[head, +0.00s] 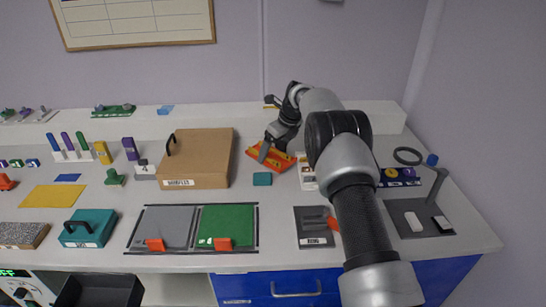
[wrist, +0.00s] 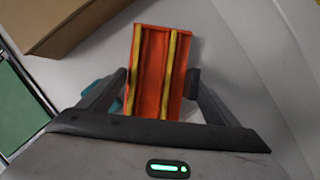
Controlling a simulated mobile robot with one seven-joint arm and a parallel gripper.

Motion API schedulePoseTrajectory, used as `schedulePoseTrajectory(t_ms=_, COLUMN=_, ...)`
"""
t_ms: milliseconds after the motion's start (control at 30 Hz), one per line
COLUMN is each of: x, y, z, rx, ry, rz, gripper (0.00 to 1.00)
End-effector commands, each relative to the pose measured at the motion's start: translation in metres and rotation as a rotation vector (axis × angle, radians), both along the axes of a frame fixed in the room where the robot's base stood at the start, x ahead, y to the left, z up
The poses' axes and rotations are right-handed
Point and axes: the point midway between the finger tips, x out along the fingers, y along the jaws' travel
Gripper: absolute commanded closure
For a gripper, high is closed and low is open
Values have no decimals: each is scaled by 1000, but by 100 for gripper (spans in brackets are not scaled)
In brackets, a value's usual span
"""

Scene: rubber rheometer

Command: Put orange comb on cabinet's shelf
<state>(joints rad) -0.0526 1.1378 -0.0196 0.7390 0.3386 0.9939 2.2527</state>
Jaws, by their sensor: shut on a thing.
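The orange comb (head: 279,161), a flat orange-red piece with yellow strips, is in my gripper (head: 267,149) over the back middle of the bench in the head view. In the wrist view the comb (wrist: 151,68) lies between the two fingers of my gripper (wrist: 158,84), with its two yellow strips running away from the palm. The gripper is shut on it. I cannot tell whether the comb touches the bench. A long white raised ledge (head: 365,115) runs along the back.
A brown box (head: 208,150) with a black handle stands just left of the comb. A small teal block (head: 262,179) lies in front of it. Grey and green mats (head: 228,222) lie further forward. My arm hides part of the bench on the right.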

Motion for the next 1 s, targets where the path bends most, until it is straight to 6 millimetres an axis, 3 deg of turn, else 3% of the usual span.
schedulePoseTrajectory(t_ms=133, x=0, y=0, z=-24, rx=1, ry=1, rz=-1, gripper=44)
schedulePoseTrajectory(t_ms=467, x=0, y=0, z=-26, rx=1, ry=-1, rz=0, gripper=44)
schedulePoseTrajectory(t_ms=500, x=0, y=0, z=-28, rx=0, ry=2, rz=-1, gripper=14)
schedulePoseTrajectory(t_ms=600, x=0, y=0, z=-27, rx=1, ry=1, rz=0, gripper=0)
schedulePoseTrajectory(t_ms=867, x=0, y=0, z=-24, rx=0, ry=0, rz=0, gripper=0)
schedulePoseTrajectory(t_ms=1000, x=-4, y=-5, z=-8, rx=0, ry=-1, rz=-1, gripper=0)
